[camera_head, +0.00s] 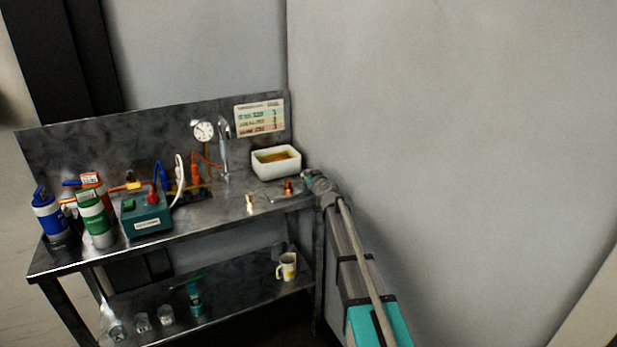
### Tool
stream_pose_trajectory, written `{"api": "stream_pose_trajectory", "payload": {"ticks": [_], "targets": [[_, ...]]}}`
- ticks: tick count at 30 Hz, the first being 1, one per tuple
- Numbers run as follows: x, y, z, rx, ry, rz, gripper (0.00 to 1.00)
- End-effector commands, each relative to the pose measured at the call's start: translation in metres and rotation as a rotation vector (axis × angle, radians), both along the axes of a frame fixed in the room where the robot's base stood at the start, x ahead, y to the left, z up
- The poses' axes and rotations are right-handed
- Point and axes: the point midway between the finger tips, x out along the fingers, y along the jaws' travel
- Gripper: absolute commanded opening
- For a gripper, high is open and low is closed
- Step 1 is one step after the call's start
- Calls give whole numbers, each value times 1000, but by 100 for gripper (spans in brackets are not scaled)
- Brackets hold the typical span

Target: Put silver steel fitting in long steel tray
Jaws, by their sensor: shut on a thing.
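My gripper (309,181) is at the right end of the steel bench top, low over its right edge. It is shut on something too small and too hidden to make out. A small copper-coloured piece (288,187) stands just left of the gripper. A small pale metal piece (250,202) stands near the front edge, further left. I cannot tell whether either is the silver steel fitting. The long steel tray cannot be told apart from the grey bench top here.
The steel bench (222,208) stands against the wall. A white tub (276,162) with amber contents is behind the gripper. A green box (146,216), a blue canister (50,218) and a green canister (95,220) crowd the left. A mug (287,266) is on the lower shelf.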

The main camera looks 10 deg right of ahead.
Motion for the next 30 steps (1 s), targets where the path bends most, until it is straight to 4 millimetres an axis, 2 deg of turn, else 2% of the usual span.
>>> {"api": "stream_pose_trajectory", "payload": {"ticks": [4,30], "targets": [[0,0,-6,0,0,0,0],[0,0,-11,0,0,0,0]]}}
